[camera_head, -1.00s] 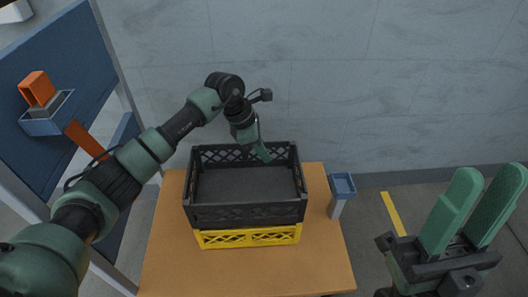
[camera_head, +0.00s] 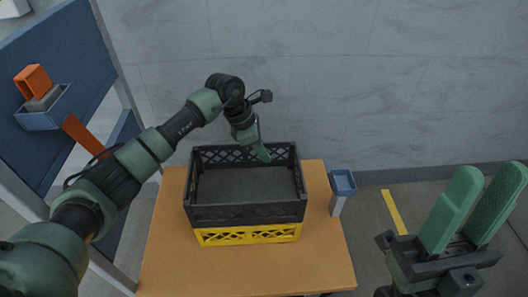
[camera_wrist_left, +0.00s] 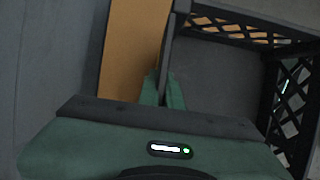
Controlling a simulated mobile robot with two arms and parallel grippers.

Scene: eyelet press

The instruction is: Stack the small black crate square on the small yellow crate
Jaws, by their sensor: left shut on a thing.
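The small black crate (camera_head: 245,213) is upright above the small yellow crate (camera_head: 250,239), whose front face shows as a strip under it. From above, the two look roughly lined up; I cannot tell whether they touch. The yellow crate stands on the orange-brown table and is mostly hidden. My left gripper (camera_head: 263,153) is shut on the black crate's far wall. In the left wrist view, the gripper's fingers (camera_wrist_left: 163,88) straddle the black crate's (camera_wrist_left: 215,75) wall. My right gripper (camera_head: 490,172) is open and empty, off to the right of the table.
The table (camera_head: 175,255) has bare room left, right and in front of the crates. A small blue bin on a post (camera_head: 342,183) stands by the table's right edge. A blue panel (camera_head: 75,60) with an orange part (camera_head: 33,80) in a holder is at left. A wall is behind.

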